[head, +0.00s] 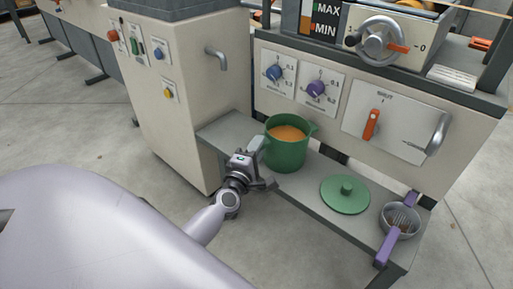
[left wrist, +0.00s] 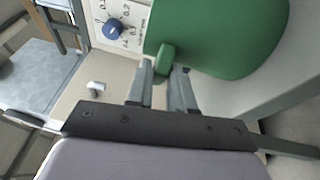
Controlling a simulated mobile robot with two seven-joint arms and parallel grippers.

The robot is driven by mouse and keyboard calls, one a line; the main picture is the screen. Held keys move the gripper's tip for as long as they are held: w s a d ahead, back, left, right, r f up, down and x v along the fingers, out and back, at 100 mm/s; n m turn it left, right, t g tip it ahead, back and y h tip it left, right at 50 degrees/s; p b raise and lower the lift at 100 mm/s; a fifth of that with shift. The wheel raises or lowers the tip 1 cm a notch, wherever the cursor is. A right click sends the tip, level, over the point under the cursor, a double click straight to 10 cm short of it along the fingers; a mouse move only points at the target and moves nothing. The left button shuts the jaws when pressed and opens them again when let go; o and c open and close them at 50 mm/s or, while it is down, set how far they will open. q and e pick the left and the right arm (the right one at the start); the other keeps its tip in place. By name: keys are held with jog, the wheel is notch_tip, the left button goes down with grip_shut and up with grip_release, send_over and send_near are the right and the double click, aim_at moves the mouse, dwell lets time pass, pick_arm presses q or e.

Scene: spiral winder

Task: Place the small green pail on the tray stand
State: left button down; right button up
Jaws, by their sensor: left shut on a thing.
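The small green pail (head: 287,155) is upright on or just above the grey shelf (head: 230,133) along the machine front, with an orange filling showing inside. My left gripper (head: 260,160) is at the pail's left side. In the left wrist view, its two fingers (left wrist: 163,90) are shut on a small green side lug of the pail (left wrist: 225,40). I cannot tell whether the pail's base touches the shelf. I cannot tell which surface is the tray stand. My right gripper is not in view.
A green lid (head: 345,195) lies flat on the shelf right of the pail. A strainer (head: 400,219) with purple handles is at the shelf's right end. The machine panel (head: 325,70) with knobs rises behind. A spout (head: 217,58) juts from the cabinet at left.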

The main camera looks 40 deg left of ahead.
pick_arm(q)
jog(key=c, duration=1)
grip_release()
jog(key=shift+s, duration=0.1)
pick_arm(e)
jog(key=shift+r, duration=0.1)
pick_arm(q)
jog(key=r+p+v, duration=0.1)
jog(key=v, duration=1)
jog(key=shift+s+f, duration=0.45)
jog(key=shift+f, duration=0.05)
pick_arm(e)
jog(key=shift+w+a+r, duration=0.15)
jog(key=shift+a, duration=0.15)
pick_arm(q)
jog(key=shift+d, duration=0.1)
